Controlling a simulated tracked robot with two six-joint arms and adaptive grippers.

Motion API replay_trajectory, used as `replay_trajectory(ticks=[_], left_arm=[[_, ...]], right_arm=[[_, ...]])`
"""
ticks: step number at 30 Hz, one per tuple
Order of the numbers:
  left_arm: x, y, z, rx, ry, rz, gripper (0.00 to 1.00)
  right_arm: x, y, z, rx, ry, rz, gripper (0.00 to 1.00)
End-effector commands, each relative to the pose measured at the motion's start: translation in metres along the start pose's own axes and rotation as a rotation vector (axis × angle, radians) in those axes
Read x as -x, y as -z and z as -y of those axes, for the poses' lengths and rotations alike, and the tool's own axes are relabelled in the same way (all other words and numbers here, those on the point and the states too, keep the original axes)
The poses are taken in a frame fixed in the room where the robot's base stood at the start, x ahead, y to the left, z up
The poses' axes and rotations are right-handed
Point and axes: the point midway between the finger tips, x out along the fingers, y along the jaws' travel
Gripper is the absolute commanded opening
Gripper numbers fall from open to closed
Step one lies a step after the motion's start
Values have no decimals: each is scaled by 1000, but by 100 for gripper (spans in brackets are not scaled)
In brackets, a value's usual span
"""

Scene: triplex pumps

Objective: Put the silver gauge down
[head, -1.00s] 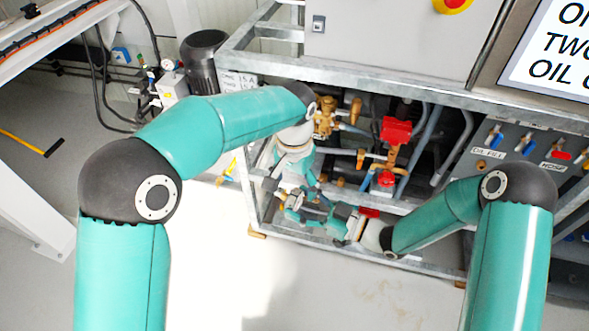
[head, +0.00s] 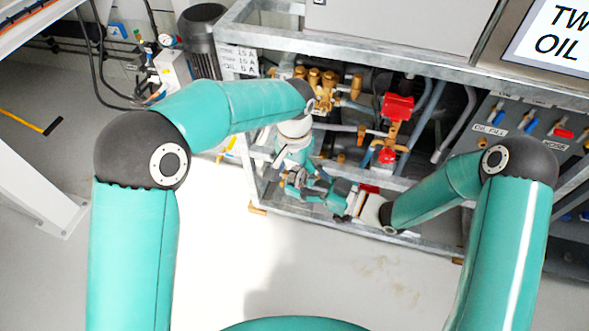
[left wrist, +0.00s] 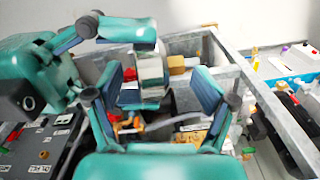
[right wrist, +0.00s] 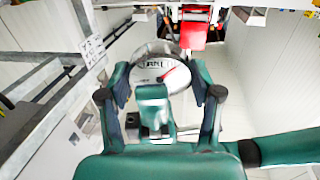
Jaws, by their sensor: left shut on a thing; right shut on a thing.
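The silver gauge (right wrist: 160,72) shows in the right wrist view as a round white dial with a red needle. In the left wrist view its silver body (left wrist: 151,72) is seen edge-on, with a brass fitting (left wrist: 178,65) beside it. My left gripper (left wrist: 160,92) has its fingers on either side of the gauge and is shut on it. My right gripper (right wrist: 160,92) is also shut on it, its fingers above and below the body in the left wrist view. In the head view, the left gripper (head: 298,182) and right gripper (head: 318,190) meet at the frame's front, hiding the gauge.
The pump skid's metal frame (head: 430,247) surrounds the grippers closely. Brass fittings (head: 322,80) and a red valve (head: 397,107) lie behind them. A labelled valve panel (head: 530,125) stands at right. The floor (head: 350,285) in front is clear.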

Motion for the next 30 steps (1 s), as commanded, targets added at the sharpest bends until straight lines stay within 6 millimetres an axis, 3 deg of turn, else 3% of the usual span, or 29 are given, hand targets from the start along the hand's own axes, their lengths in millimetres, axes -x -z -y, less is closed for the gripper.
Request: replay_trajectory(ticks=[1,6,8,9,14,25,30], left_arm=[[-4,-2,-4,-2,-7,8,42],[-4,-2,-4,-1,-7,9,14],[-4,-2,-4,-1,-7,9,14],[-4,-2,-4,-1,-7,9,14],[-2,-1,-3,-1,-5,6,14],[0,0,-1,0,-2,2,13],[0,0,-1,0,-2,1,13]], right_arm=[[-2,5,0,8,3,-15,9],[-2,5,0,8,3,-15,8],[-2,6,0,8,3,-15,8],[-2,6,0,8,3,-15,67],[-1,4,0,5,1,-13,93],[1,2,-1,1,-1,-8,93],[16,2,-2,1,-5,-7,93]])
